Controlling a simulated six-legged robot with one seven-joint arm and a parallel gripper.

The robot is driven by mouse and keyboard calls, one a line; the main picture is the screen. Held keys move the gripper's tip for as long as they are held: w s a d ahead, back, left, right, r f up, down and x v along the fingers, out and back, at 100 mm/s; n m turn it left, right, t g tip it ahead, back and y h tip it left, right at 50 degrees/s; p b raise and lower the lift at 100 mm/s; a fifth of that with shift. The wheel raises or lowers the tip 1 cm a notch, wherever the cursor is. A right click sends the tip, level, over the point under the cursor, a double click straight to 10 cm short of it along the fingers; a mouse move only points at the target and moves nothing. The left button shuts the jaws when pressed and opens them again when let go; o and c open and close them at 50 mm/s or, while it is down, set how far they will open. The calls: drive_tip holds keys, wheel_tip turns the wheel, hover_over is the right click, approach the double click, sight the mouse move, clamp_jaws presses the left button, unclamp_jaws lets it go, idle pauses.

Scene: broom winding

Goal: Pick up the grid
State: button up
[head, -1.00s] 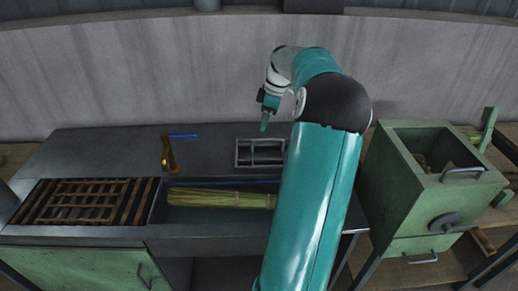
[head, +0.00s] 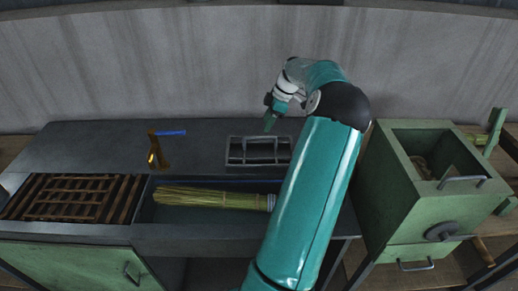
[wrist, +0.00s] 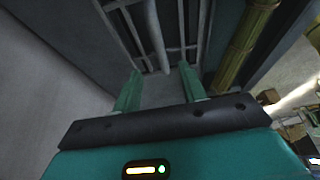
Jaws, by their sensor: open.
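A grey metal grid (head: 258,150) with a frame and crossing bars lies on the dark bench top, behind the trough. Its right end is close to my arm. In the wrist view the grid (wrist: 153,30) shows ahead of the fingertips, with a thick bar running between them in the picture. My gripper (head: 269,122) is above the grid's back side, pointing down. In the wrist view my gripper (wrist: 158,82) has its two green fingers apart with nothing between them. The fingers look clear of the grid, but the exact height is hard to tell.
A straw broom (head: 205,198) lies in the trough (head: 190,222) in front of the grid. A slatted wooden rack (head: 70,198) is at the left. A blue-handled tool (head: 157,147) lies on the bench. A green box machine (head: 400,205) stands at the right.

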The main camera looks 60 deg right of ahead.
sight(261, 136)
drive_tip(key=x, duration=0.5)
drive_tip(key=shift+a, duration=0.1)
drive_tip(key=shift+x, duration=2.35)
drive_tip(key=shift+f, duration=0.25)
drive_tip(key=shift+s, duration=0.1)
clamp_jaws()
